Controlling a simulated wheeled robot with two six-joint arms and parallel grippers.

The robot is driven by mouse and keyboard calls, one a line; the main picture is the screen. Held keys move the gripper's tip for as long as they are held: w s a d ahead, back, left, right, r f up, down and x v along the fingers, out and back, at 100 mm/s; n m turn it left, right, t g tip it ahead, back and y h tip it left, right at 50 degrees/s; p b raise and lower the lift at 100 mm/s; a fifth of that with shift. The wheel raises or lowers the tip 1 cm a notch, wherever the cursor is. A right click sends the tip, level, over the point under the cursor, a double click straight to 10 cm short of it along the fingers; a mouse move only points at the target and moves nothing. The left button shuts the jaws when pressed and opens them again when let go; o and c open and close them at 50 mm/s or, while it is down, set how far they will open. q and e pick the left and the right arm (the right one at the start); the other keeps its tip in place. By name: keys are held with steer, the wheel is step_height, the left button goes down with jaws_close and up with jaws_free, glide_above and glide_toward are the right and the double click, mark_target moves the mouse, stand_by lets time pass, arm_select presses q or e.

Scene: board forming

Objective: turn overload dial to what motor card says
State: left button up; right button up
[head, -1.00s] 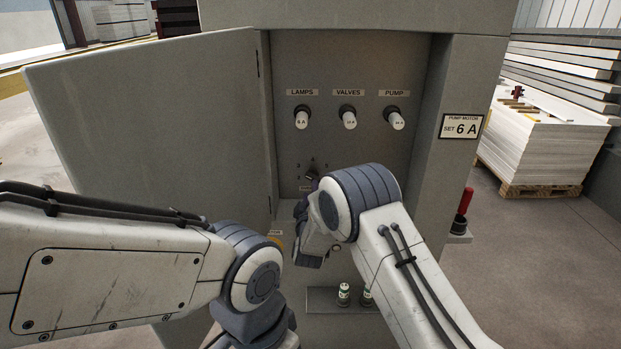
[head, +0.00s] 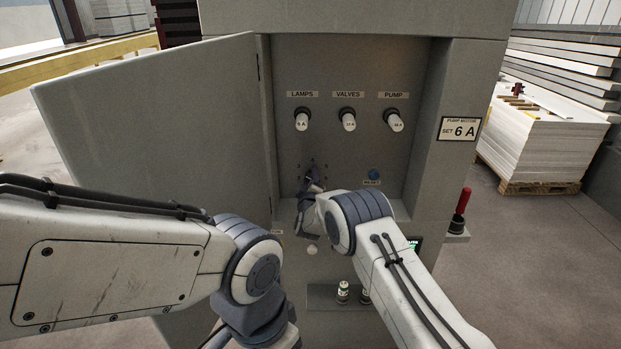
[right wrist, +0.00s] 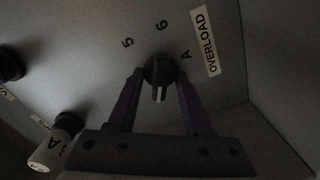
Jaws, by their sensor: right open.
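The motor card (head: 460,128) on the cabinet's right frame reads "PUMP MOTOR SET 6 A". The dark overload dial (right wrist: 158,72) is on the panel in the right wrist view, near the marks 5, 6 and A and the OVERLOAD label (right wrist: 206,40). My right gripper (right wrist: 159,77) is open, with one purple finger on each side of the dial; whether they touch it I cannot tell. In the head view my right gripper (head: 312,182) covers most of the dial. The dial's exact setting is unclear. My left gripper is out of view.
Above are fuses for lamps (head: 302,120), valves (head: 348,120) and pump (head: 395,121). A blue reset button (head: 374,173) is right of the dial. The open cabinet door (head: 150,130) stands left. Small fuses (head: 343,291) stand on a shelf below. A red-handled lever (head: 463,201) is at right.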

jaws_close()
